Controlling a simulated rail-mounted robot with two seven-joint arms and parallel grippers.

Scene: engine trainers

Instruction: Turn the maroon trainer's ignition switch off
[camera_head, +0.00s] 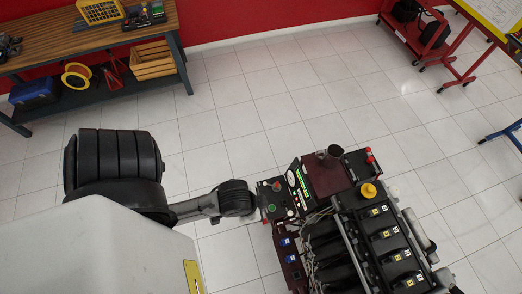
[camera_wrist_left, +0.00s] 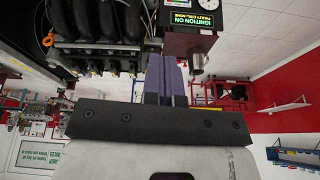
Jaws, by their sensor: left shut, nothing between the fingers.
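The maroon trainer (camera_head: 325,175) carries an engine (camera_head: 365,230) and stands right of centre in the head view. Its black control panel (camera_head: 270,187) has a red knob and a green round part at the left corner. I cannot tell which part is the ignition switch. In the left wrist view the trainer's green display (camera_wrist_left: 192,18) reads "IGNITION ON". My left gripper (camera_wrist_left: 168,75) is shut and empty, its fingers pointing toward the trainer. In the head view my left arm ends beside the panel's left edge, and its fingertips are hard to make out. My right gripper is not in view.
A red cart (camera_head: 415,30) stands at the upper right. The tiled floor (camera_head: 250,95) between them is clear. A round gauge (camera_wrist_left: 238,10) sits beside the display.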

